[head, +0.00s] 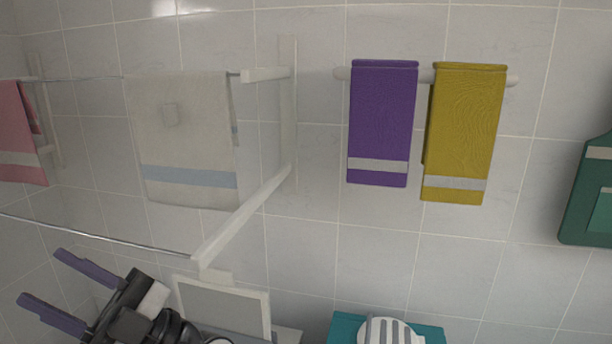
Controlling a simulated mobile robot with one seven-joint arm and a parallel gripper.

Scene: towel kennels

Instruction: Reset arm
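My gripper (62,288) is at the lower left of the head view, with its two purple-grey fingers spread apart. Nothing shows between the fingers. It is in front of the tiled wall, below the left rail. The dark wrist of my arm is behind the fingers at the bottom edge. The rest of my arm is out of view.
A white rack with metal rails holds a pink towel (20,130) and a cream towel (185,130); its bracket (245,217) juts out near my gripper. Purple (382,120) and yellow (464,125) towels hang on a wall bar. A white frame (222,305) stands below.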

